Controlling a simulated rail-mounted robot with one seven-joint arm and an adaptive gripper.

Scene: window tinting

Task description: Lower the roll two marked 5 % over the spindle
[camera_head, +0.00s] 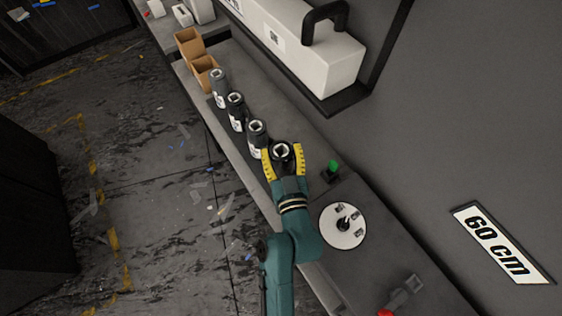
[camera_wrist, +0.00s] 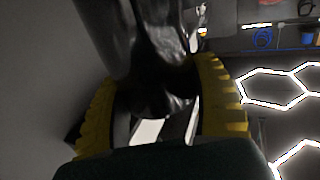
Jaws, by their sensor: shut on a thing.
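My gripper (camera_head: 283,164), with yellow ridged fingers, is shut on a dark roll (camera_head: 281,151) at the right end of a row of rolls on the bench. In the wrist view, the dark glossy roll (camera_wrist: 155,70) stands between the yellow fingers. No 5 % mark is readable on it. A white round disc (camera_head: 343,226) with a dark spindle (camera_head: 344,223) at its centre lies on the bench, right of and nearer than my gripper. The held roll is apart from the spindle. Whether the roll touches the bench is unclear.
Three more rolls (camera_head: 257,139) stand in line left of the held one. Brown boxes (camera_head: 204,75) lie beyond them. A red-ended tool (camera_head: 400,298) is at the near end. A white machine (camera_head: 310,55) is behind.

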